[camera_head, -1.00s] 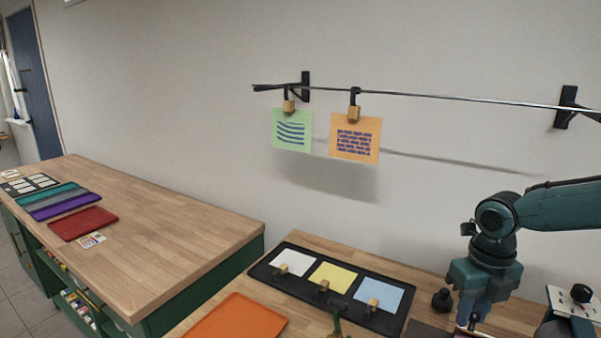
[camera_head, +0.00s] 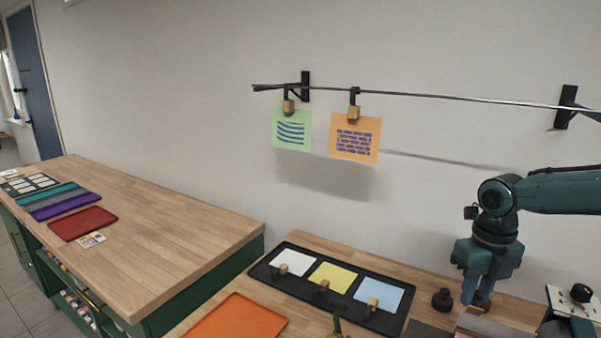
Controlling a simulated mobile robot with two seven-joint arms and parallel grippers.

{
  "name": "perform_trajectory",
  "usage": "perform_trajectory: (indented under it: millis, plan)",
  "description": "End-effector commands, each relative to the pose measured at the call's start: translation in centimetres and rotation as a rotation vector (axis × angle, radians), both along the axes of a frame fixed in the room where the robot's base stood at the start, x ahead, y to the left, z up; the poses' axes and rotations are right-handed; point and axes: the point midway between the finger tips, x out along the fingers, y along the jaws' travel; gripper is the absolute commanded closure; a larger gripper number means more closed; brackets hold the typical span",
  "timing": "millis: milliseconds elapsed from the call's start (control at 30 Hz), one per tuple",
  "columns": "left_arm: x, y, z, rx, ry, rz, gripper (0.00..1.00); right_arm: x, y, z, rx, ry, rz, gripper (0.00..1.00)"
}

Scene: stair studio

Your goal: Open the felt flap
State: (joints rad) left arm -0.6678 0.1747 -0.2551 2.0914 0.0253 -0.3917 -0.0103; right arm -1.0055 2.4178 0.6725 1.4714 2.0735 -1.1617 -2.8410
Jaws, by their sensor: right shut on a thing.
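My right gripper (camera_head: 478,300) points down at the lower right, its blue fingers close together and shut on the felt flap. The flap (camera_head: 492,325) shows as a greyish piece with a paler edge just below the fingertips, at the bottom of the picture. It looks raised at the gripper, but most of it and whatever lies under it are cut off by the frame. A dark flat piece (camera_head: 428,331) lies to its left, partly cut off. My left gripper is not in view.
A black tray (camera_head: 398,329) with white, yellow and blue cards and clips is left of the gripper. A small black knob-like object (camera_head: 442,299) stands close to the fingers. Two clipped notes hang from a wall rail (camera_head: 440,96).

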Motion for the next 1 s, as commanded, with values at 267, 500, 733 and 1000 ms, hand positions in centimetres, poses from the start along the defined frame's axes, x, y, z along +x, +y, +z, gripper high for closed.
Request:
perform_trajectory:
  millis: [267, 500, 733, 1000]
  plan:
    - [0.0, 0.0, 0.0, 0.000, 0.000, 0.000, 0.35, 1.1, -0.7, 0.2, -0.001, -0.002, -0.003, 0.87]
    - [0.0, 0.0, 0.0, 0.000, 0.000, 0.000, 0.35, 1.7, -1.1, 0.3, 0.000, 0.000, -0.002, 0.87]
    - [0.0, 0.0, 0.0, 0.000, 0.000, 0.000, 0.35, 2.7, -1.7, 0.4, -0.001, -0.001, -0.002, 0.87]
    - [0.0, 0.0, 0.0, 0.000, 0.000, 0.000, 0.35, 2.8, -1.7, 0.5, 0.000, -0.001, -0.001, 0.76]
